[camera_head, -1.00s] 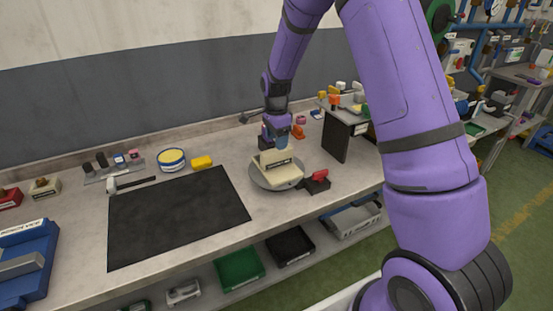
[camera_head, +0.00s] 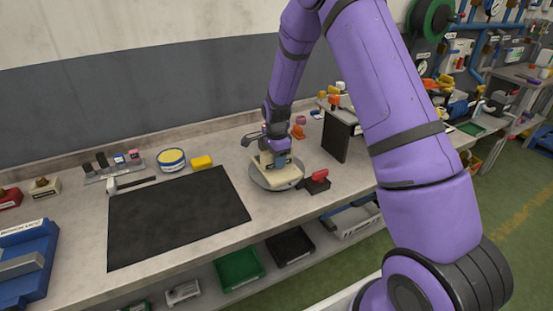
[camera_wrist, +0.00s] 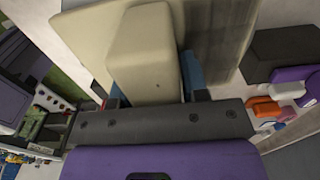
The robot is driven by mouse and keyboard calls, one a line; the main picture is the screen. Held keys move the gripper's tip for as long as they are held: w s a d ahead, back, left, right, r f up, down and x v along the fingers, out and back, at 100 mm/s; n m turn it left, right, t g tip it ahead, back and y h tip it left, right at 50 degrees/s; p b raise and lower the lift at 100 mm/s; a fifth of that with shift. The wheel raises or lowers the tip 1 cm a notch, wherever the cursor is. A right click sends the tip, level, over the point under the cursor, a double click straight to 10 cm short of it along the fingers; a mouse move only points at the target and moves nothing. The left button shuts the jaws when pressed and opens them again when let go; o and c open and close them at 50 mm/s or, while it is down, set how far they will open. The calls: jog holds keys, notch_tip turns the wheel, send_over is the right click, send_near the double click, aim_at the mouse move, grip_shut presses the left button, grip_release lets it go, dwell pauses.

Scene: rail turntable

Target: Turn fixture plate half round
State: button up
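The cream fixture plate (camera_head: 291,181) lies on a round grey turntable (camera_head: 263,187) on the bench. My gripper (camera_head: 281,161) is down at the plate from above. In the wrist view its blue-tipped fingers (camera_wrist: 150,88) stand on either side of the block. Whether they press on it cannot be made out; the block hides much of the left finger.
A small dark block with a red part (camera_head: 318,178) sits close to the turntable's right side. A dark upright panel (camera_head: 336,141) stands behind it. A black mat (camera_head: 178,215) lies to the left, with a yellow block (camera_head: 202,162) and a round tin (camera_head: 171,160) behind it.

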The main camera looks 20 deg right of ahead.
grip_shut()
